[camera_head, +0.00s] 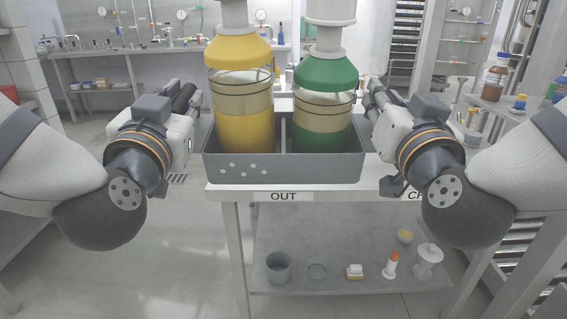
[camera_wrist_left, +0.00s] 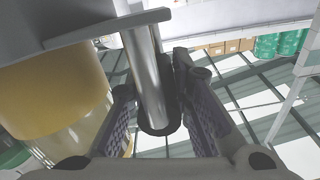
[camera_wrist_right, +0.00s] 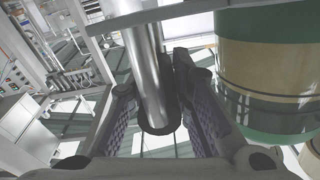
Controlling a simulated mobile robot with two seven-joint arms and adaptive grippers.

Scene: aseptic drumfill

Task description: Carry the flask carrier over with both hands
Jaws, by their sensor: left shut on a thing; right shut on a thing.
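The flask carrier (camera_head: 283,170) is a grey open box with a middle divider, level in the head view at the front edge of the OUT table. It holds a yellow-capped flask (camera_head: 240,100) on the left and a green-capped flask (camera_head: 322,105) on the right, both upright. My left gripper (camera_head: 190,100) is at its left end, shut on a metal bar handle (camera_wrist_left: 146,75). My right gripper (camera_head: 374,92) is at its right end, shut on the other handle (camera_wrist_right: 145,75). Whether the carrier's underside touches the table cannot be told.
The table (camera_head: 225,192) has OUT on its front edge and a second, partly hidden label to the right. Its lower shelf (camera_head: 330,282) bears a grey cup (camera_head: 278,268) and several small items. A lab bench (camera_head: 95,52) stands back left, and shelves with bottles (camera_head: 495,75) stand at right.

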